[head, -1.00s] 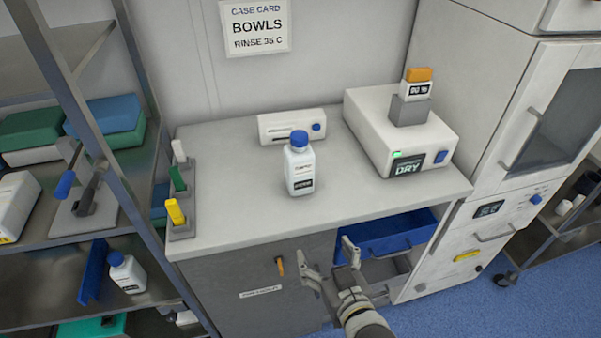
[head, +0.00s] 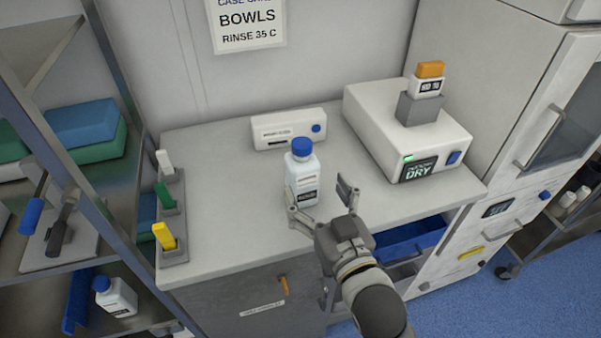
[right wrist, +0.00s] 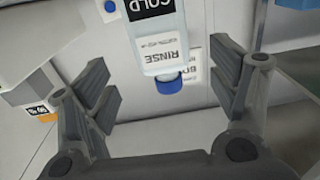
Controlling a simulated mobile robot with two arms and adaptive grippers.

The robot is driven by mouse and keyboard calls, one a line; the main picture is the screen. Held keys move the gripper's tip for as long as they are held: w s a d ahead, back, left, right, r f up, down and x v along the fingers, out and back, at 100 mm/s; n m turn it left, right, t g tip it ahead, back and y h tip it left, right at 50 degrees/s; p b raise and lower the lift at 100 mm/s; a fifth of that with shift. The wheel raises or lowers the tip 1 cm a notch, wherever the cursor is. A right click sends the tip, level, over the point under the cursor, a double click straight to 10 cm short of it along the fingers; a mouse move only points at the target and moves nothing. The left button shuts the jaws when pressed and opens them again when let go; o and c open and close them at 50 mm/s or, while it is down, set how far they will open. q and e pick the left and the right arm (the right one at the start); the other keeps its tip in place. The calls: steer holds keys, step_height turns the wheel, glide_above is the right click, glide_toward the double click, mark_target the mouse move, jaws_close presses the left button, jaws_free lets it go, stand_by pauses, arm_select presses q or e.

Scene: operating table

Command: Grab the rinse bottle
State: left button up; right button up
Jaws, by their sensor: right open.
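The rinse bottle (head: 301,178) is white with a blue cap and stands upright on the counter. In the right wrist view the rinse bottle (right wrist: 158,42) appears upside down, with "RINSE" and "COLD" labels readable. My right gripper (head: 321,204) is open and empty at the near right side of the bottle, its fingers pointing toward it. In the right wrist view the bottle shows between the spread fingers of the right gripper (right wrist: 165,88), ahead of them; contact is not visible. My left gripper is out of view.
A white dryer box (head: 400,130) stands right of the bottle, and a small white unit (head: 289,130) behind it. A rack with white, green and yellow pieces (head: 172,212) is at the counter's left. Another blue-capped bottle (head: 117,299) is on the left shelf. A blue drawer (head: 415,240) is open below.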

mark_target(308, 177)
steer(key=shift+x, duration=1)
steer(key=shift+w+a, duration=0.1)
steer(key=shift+w, duration=0.2)
steer(key=shift+w+a+p, duration=0.25)
steer(key=shift+w+p, duration=0.1)
steer(key=shift+w, duration=0.2)
steer(key=x, duration=0.3)
steer(key=shift+w+a+p, duration=0.1)
steer(key=shift+a+p, duration=0.05)
steer(key=shift+p, duration=0.15)
steer(key=shift+w+a+f, duration=0.1)
steer(key=shift+w+f, duration=0.05)
steer(key=shift+w, duration=0.2)
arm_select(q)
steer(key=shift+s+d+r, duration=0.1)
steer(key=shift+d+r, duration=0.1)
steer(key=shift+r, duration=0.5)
